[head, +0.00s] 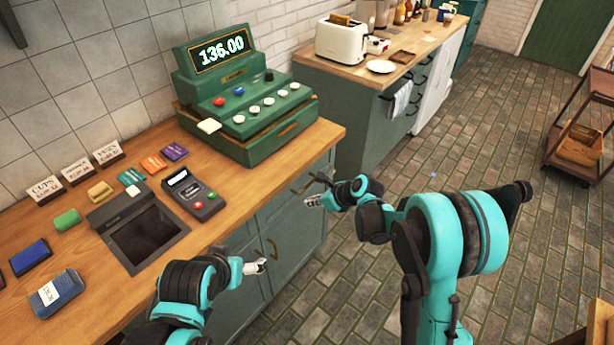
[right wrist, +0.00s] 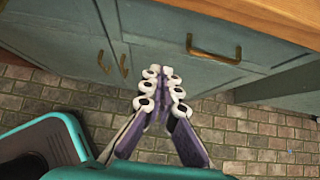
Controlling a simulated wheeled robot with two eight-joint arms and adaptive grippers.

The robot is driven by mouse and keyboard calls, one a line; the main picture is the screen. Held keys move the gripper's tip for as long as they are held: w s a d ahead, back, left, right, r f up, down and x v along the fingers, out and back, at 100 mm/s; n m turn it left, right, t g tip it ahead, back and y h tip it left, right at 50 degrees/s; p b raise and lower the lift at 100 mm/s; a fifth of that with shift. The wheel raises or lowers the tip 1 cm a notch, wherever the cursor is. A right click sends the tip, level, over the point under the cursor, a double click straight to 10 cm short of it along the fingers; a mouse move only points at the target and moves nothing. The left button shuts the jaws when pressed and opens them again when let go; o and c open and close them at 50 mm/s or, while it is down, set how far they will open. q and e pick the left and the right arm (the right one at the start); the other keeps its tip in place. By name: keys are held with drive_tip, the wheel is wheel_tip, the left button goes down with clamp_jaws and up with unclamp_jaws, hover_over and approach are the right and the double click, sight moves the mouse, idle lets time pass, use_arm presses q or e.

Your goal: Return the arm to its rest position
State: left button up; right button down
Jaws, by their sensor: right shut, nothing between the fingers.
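My right gripper (head: 318,190) is in front of the counter's green cabinet doors, below the level of the wooden top. In the right wrist view the right gripper (right wrist: 160,88) has its fingers together, with nothing held between them. The cabinet front and the brick floor show behind it. My left gripper (head: 255,266) is at the lower middle of the head view, by the counter's front edge. Only its pale fingertips show past the teal arm, and whether it is open cannot be made out.
A green cash register (head: 248,110) reading 136.00 stands on the wooden counter (head: 100,290). A card terminal (head: 192,192), a dark-screened scanner (head: 145,235) and a blue labelled pouch (head: 57,293) lie nearer. A wheeled cart (head: 580,135) stands far right. Brick floor between is clear.

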drive_tip(key=s+d+r+n+t+h, duration=0.1)
drive_tip(key=s+d+r+n+h, duration=0.3)
drive_tip(key=s+d+r+n, duration=0.8)
drive_tip(key=s+d+n+h, duration=0.1)
drive_tip(key=s+d+n, duration=0.3)
drive_tip(key=s+n, duration=0.2)
drive_tip(key=s+d+n+t+h, duration=0.1)
drive_tip(key=s+d+n+h, duration=0.1)
drive_tip(key=s+d+n, duration=0.2)
drive_tip(key=s+n, duration=0.3)
drive_tip(key=s, duration=0.4)
drive_tip(key=shift+r, duration=0.4)
